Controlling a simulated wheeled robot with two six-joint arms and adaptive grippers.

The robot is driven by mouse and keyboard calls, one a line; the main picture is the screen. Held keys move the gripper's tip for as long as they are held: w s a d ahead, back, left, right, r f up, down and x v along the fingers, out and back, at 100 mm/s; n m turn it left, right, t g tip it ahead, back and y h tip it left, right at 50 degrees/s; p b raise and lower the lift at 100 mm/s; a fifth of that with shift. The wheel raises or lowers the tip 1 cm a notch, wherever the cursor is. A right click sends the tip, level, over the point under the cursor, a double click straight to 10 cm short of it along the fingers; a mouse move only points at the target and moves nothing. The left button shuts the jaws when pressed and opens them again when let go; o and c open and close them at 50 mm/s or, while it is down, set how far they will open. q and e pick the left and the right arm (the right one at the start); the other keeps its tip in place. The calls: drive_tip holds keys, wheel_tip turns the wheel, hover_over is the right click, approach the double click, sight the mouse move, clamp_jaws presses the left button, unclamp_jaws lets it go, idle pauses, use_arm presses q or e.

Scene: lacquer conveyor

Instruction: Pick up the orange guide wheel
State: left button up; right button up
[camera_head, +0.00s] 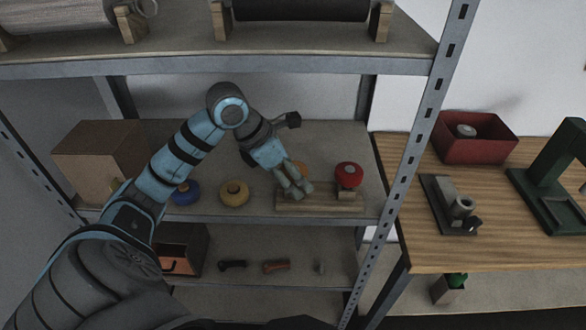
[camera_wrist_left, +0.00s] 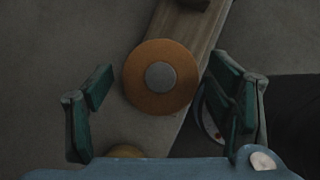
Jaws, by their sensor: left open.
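The orange guide wheel (camera_wrist_left: 160,77) shows from above in the left wrist view, a round orange disc with a grey hub. It overlaps the wooden board in that view. In the head view only a bit of the orange wheel (camera_head: 301,166) shows, mostly hidden behind my left gripper (camera_head: 296,188). My left gripper is open, its two green fingers apart on either side of the wheel in the wrist view, with nothing held. I cannot tell the gap in height. My right gripper is not in view.
A red wheel (camera_head: 348,175) sits at the right of the wooden board (camera_head: 318,203). A yellow wheel (camera_head: 234,192) and blue wheel (camera_head: 186,191) lie left of it. A cardboard box (camera_head: 97,158) stands at the shelf's left. A metal shelf post (camera_head: 416,150) stands on the right.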

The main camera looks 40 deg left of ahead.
use_arm(q)
drive_tip(key=shift+w+d+f, duration=0.15)
drive_tip(key=shift+d+f, duration=0.05)
drive_tip(key=shift+f, duration=0.35)
drive_tip(key=shift+a, duration=0.1)
drive_tip(key=c, duration=1.3)
drive_tip(key=shift+r, duration=0.1)
drive_tip(key=shift+c, duration=0.2)
